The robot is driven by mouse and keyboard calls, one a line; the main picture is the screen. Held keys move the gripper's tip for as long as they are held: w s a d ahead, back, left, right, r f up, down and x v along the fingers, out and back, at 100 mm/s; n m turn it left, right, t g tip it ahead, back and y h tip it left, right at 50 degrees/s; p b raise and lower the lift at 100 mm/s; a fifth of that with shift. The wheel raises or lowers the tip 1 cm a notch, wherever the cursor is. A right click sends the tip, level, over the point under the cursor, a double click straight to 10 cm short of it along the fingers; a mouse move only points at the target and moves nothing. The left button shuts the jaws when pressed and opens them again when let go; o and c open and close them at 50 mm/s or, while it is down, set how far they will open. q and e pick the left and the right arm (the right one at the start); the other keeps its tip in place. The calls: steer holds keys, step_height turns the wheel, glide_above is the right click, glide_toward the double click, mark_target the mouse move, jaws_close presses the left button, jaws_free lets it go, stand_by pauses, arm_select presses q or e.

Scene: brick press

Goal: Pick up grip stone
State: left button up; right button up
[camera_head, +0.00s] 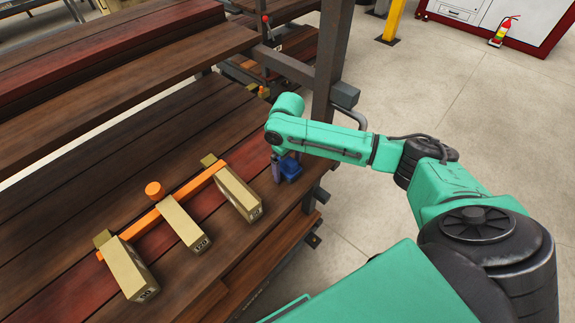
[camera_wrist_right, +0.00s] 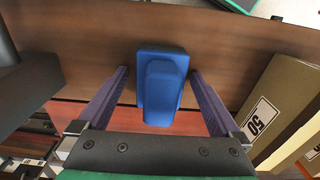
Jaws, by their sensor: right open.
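The grip stone appears to be the blue block (camera_head: 291,171) on the brown plank table, near its right edge. In the right wrist view the blue block (camera_wrist_right: 163,82) has a wide base with a narrower raised part. My right gripper (camera_head: 283,164) is at the block. In the right wrist view its two purple fingers (camera_wrist_right: 158,74) are open, one on each side of the block, with a gap showing on both sides. My left gripper is not in view.
Three tan blocks, left (camera_head: 130,268), middle (camera_head: 184,222) and right (camera_head: 238,194), rest against an orange bar (camera_head: 143,222). A dark upright post (camera_head: 331,60) rises behind my right arm. Bare planks lie left of the blocks.

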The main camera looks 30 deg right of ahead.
steer(key=shift+w, duration=0.1)
jaws_close()
steer(key=shift+r, duration=0.1)
step_height(320, 180, up, 12)
steer(key=shift+w+a+r+b, duration=0.1)
steer(key=shift+r+b, duration=0.15)
steer(key=shift+b, duration=0.5)
step_height(320, 180, up, 7)
steer(key=p, duration=0.1)
steer(key=shift+r, duration=0.2)
